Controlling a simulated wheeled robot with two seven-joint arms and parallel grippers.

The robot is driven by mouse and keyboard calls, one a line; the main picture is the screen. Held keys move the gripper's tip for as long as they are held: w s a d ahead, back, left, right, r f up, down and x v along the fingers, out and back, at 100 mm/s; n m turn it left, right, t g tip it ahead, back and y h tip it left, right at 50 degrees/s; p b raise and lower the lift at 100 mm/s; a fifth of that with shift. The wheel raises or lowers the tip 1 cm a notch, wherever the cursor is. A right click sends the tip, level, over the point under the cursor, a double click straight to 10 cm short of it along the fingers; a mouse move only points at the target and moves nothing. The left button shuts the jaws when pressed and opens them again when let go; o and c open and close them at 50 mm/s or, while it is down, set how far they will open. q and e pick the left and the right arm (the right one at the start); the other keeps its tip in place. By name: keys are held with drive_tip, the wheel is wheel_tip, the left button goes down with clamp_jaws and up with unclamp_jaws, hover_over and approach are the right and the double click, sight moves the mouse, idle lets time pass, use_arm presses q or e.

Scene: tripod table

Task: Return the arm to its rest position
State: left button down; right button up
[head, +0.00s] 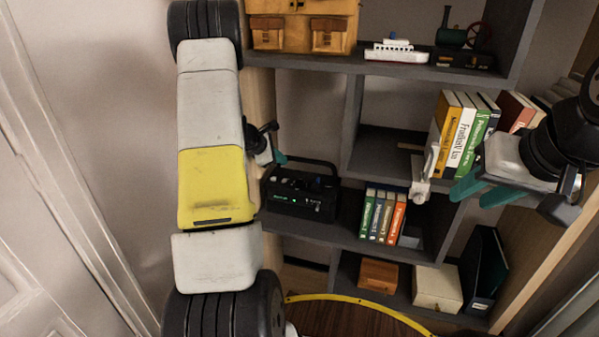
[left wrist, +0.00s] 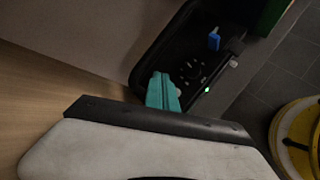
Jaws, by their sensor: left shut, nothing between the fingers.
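My left arm, white with a yellow panel (head: 215,187), reaches in from the left and hangs across the left side of the head view. My left gripper (head: 279,158) shows partly behind it, just above the black case; its teal fingers are shut and empty. In the left wrist view the shut teal fingers (left wrist: 163,90) appear in front of the black case (left wrist: 190,65); I cannot tell if they touch it. My right gripper (head: 478,190) is at the right, its teal fingers apart with nothing between them, in front of the shelf.
The black case (head: 301,193) with a handle stands on the dark shelf (head: 340,232). Books (head: 382,215) stand to its right and more books (head: 463,130) above. A tan bag (head: 300,25), toy ship (head: 396,50) and toy engine (head: 462,40) are on top. Boxes (head: 437,287) sit below.

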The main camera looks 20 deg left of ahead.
use_arm(q)
drive_tip(key=s+d+r+m+g+h, duration=0.1)
drive_tip(key=s+d+r+m, duration=0.4)
drive_tip(key=s+d+r, duration=0.3)
drive_tip(key=s+d+r+m+g+h, duration=0.1)
drive_tip(key=s+d+r+m, duration=0.6)
drive_tip(key=r, duration=0.4)
drive_tip(key=s+d+r+m+y, duration=0.1)
drive_tip(key=s+m, duration=0.4)
drive_tip(key=s, duration=0.6)
drive_tip(key=s+d+r+m+y, duration=0.2)
drive_tip(key=s+m, duration=0.3)
drive_tip(key=s, duration=0.5)
drive_tip(key=shift+s+r+m+y, duration=0.3)
drive_tip(key=shift+s+r+m, duration=0.05)
drive_tip(key=shift+s+m, duration=0.05)
drive_tip(key=c, duration=2.1)
unclamp_jaws()
